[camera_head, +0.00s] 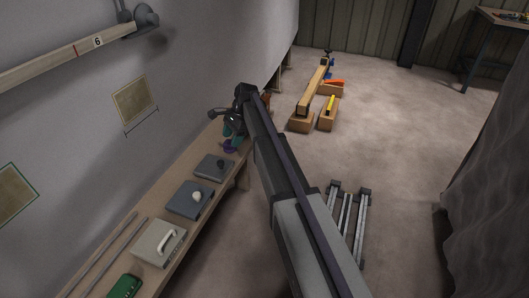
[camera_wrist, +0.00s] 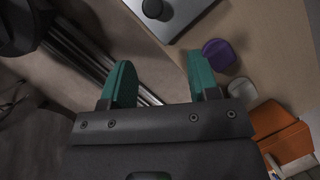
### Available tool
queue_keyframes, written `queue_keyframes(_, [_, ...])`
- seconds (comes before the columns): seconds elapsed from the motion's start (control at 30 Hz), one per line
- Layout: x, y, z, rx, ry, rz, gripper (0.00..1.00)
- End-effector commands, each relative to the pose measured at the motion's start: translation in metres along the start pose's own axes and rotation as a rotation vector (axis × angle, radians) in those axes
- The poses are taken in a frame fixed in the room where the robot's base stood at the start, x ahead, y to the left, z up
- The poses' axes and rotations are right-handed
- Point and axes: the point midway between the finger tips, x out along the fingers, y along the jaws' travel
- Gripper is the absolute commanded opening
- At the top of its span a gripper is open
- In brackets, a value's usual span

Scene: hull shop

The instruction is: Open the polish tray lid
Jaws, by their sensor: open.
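Three lidded trays stand in a row on the wooden bench (camera_head: 137,212). One is dark grey with a black knob (camera_head: 209,168), one is blue-grey with a pale round knob (camera_head: 183,203), and one is light grey with a white bar handle (camera_head: 151,247). All lids look shut; I cannot tell which is the polish tray. My gripper (camera_wrist: 161,76) has its teal fingers apart with nothing between them. It is near the bench's far end, beyond the dark grey tray, whose corner (camera_wrist: 181,8) shows at the top of the wrist view.
A purple round piece (camera_wrist: 216,52), a small white piece (camera_wrist: 242,88) and an orange block (camera_wrist: 278,122) lie near my gripper. A green item (camera_head: 125,286) lies at the bench's near end beside thin rods (camera_head: 98,259). The wall borders the bench's left side.

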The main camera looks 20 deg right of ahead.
Motion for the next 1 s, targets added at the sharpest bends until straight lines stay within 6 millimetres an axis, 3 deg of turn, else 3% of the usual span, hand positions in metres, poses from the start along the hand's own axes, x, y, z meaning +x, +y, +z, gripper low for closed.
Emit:
queue_keyframes(0.13, [-0.003,0.001,0.007,0.201,-0.022,0.003,0.55])
queue_keyframes(0.37, [0.005,0.002,0.006,0.229,-0.019,0.003,0.55])
queue_keyframes(0.8, [0.099,0.003,0.005,0.225,-0.018,0.003,0.55])
queue_keyframes(1.0, [0.107,0.002,0.008,0.226,-0.018,0.003,0.55])
